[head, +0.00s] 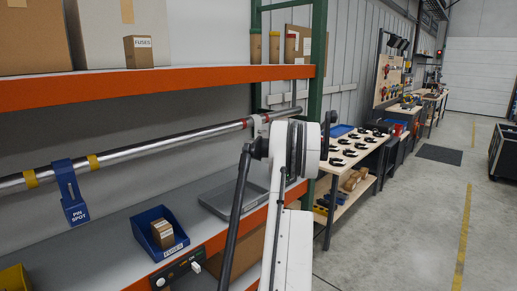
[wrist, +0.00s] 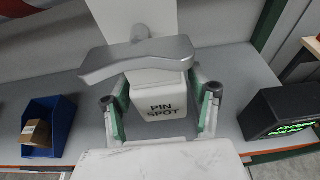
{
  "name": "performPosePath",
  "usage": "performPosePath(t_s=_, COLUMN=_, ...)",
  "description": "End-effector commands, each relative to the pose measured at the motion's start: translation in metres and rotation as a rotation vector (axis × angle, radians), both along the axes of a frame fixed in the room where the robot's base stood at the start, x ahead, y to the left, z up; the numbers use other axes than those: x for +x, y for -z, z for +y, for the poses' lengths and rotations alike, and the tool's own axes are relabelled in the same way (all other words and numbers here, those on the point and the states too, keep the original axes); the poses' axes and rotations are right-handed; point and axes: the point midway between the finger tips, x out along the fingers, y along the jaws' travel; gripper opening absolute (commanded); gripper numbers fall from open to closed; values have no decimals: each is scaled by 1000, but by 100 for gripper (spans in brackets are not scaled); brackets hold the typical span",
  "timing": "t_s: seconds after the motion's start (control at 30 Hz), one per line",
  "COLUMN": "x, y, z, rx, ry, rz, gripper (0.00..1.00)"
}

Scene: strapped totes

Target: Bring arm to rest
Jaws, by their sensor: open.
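My gripper (wrist: 160,97) shows in the wrist view with its two green-padded fingers apart. A white block marked PIN SPOT (wrist: 165,98) sits between the fingers, with visible gaps beside it. A grey curved bracket (wrist: 138,58) crosses just above the block. In the head view my white arm stands at the shelf, and my gripper cannot be made out there. A blue PIN SPOT holder (head: 70,190) hangs on the metal bar (head: 120,147), left of my arm.
A dark box with green lit text (wrist: 285,112) is at right in the wrist view. The aisle floor (head: 400,220) is clear.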

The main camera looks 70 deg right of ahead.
Motion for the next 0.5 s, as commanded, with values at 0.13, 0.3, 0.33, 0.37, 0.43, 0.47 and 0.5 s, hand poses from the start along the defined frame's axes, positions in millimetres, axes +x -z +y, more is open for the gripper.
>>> performPosePath(t_s=0.13, x=2, y=0, z=-1, rx=0, ry=0, rz=0, gripper=56)
performPosePath(t_s=0.3, x=2, y=0, z=-1, rx=0, ry=0, rz=0, gripper=56)
performPosePath(t_s=0.33, x=2, y=0, z=-1, rx=0, ry=0, rz=0, gripper=53)
performPosePath(t_s=0.37, x=2, y=0, z=-1, rx=0, ry=0, rz=0, gripper=49)
performPosePath(t_s=0.43, x=2, y=0, z=-1, rx=0, ry=0, rz=0, gripper=40)
performPosePath(t_s=0.47, x=1, y=0, z=-1, rx=0, ry=0, rz=0, gripper=36)
performPosePath(t_s=0.5, x=1, y=0, z=-1, rx=0, ry=0, rz=0, gripper=30)
